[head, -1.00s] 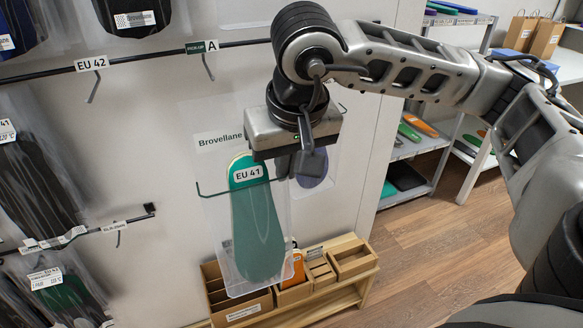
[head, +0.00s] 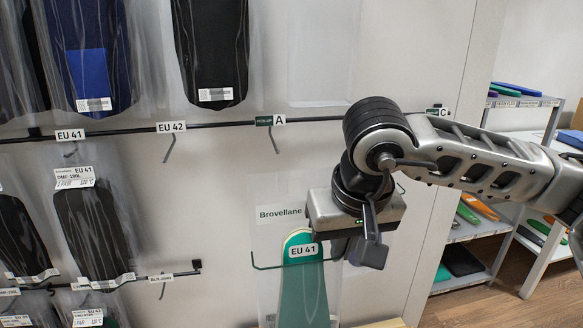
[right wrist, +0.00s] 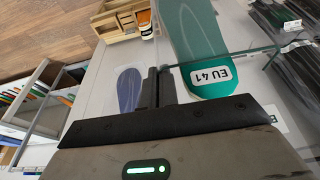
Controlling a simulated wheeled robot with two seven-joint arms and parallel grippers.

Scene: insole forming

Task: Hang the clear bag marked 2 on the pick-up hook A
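The pick-up hook A (head: 275,142) hangs empty from the upper rail, under a tag (head: 270,121) reading A. Whether this is the bag marked 2 I cannot tell for sure. My right gripper (head: 370,248) is below and right of hook A, in front of the wall, apart from the bags. In the right wrist view its fingers (right wrist: 158,85) look closed together with nothing between them. My left gripper is not in view.
A teal insole (head: 303,290) on a Brovellane wall display is just left of my right gripper. More bags (head: 210,50) hang above the upper rail (head: 225,123). A lower rail (head: 150,278) ends left of centre. Shelves (head: 470,232) stand at the right.

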